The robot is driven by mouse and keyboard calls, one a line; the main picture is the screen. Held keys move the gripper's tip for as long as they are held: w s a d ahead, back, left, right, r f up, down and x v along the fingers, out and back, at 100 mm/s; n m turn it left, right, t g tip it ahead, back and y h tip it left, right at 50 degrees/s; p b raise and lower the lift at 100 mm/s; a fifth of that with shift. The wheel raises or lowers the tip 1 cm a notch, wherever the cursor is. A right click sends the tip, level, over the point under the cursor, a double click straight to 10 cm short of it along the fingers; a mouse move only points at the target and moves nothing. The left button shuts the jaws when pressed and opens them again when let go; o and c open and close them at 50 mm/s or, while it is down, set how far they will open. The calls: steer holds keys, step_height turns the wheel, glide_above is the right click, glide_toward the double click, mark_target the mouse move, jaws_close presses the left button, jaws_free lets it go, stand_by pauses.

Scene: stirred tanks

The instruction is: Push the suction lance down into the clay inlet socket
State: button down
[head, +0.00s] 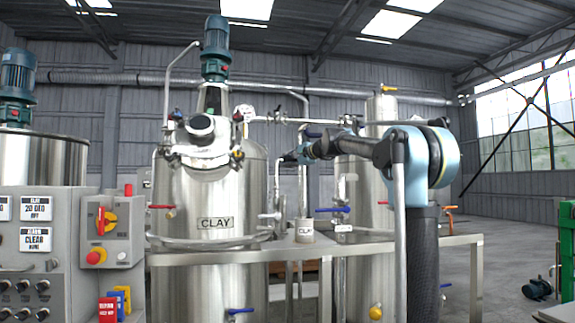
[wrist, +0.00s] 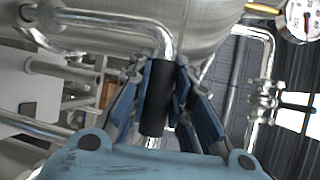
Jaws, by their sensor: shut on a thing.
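The suction lance is a bent metal pipe (wrist: 164,38) with a black grip sleeve (wrist: 157,97). In the head view its thin upright pipe (head: 303,192) stands above the small cup-like inlet socket (head: 305,230), which carries a pale label seeming to read CLAY. The pipe's lower end meets the socket's top; how deep it sits I cannot tell. My gripper (wrist: 158,92) is shut on the black sleeve, a finger on each side. In the head view my gripper (head: 289,159) is small, at the lance's upper part. The socket is not clear in the wrist view.
The steel tank marked CLAY (head: 215,200) stands just left of the socket, with a second tank (head: 365,190) behind to the right. A metal frame rail (head: 430,242) runs across. Blue-handled valves (head: 332,210) and pipes crowd the lance. Open floor lies at the right.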

steer(key=shift+f, duration=1.55)
steer(key=c, duration=1.4)
jaws_free()
steer(key=shift+o, duration=0.2)
steer(key=shift+s+d, duration=0.1)
steer(key=v, duration=1.1)
steer(key=shift+s+d, duration=0.2)
steer(key=shift+d, duration=0.1)
steer(key=s+d+f+n+g+h, duration=0.3)
steer(key=s+f, duration=0.8)
steer(key=f, duration=0.4)
steer(key=s+d+f+n+g+h, duration=0.2)
steer(key=s+d+f+n, duration=0.15)
steer(key=s+f, duration=1)
steer(key=s+d+f+n+g+h, duration=0.1)
steer(key=s+d+f, duration=0.3)
steer(key=f, duration=0.6)
steer(key=s+d+f+n+g+h, duration=0.1)
steer(key=s+d+f+h, duration=0.2)
steer(key=s+f, duration=0.6)
steer(key=s+d+f+n+g+h, duration=0.1)
steer(key=s+d+f+h, duration=0.1)
steer(key=s+d+f, duration=0.4)
step_height(320, 180, down, 5)
steer(key=shift+s+d+f+g+h, duration=0.1)
steer(key=shift+s+d+g+h, duration=0.25)
steer(key=shift+s, duration=0.2)
